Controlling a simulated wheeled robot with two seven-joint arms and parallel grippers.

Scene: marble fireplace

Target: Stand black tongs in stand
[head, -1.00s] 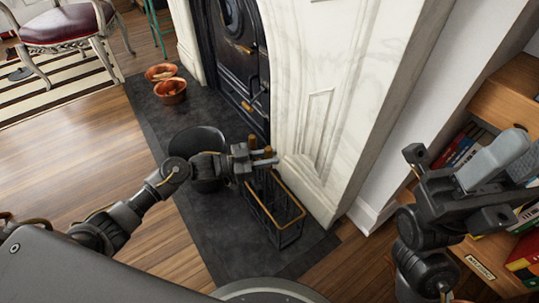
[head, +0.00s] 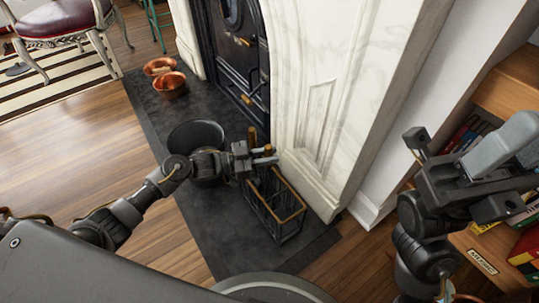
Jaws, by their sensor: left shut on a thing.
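The stand (head: 290,221) is a black open frame with a brass-coloured rim, upright on the dark hearth beside the white marble surround. My left gripper (head: 264,155) is above its far left end, shut on a slim tool with a brown-gold handle top (head: 268,149), taken as the black tongs. The tool's lower part is hidden by the gripper and the stand, so I cannot tell how far it is inside. A second brown-gold handle (head: 252,137) rises just behind the gripper.
A black bucket (head: 196,132) stands on the hearth (head: 205,225), just behind my left wrist. Two copper pots (head: 170,85) are farther back. A bookshelf (head: 505,88) stands at the right by my right arm. Wooden floor (head: 85,150) is clear at the left.

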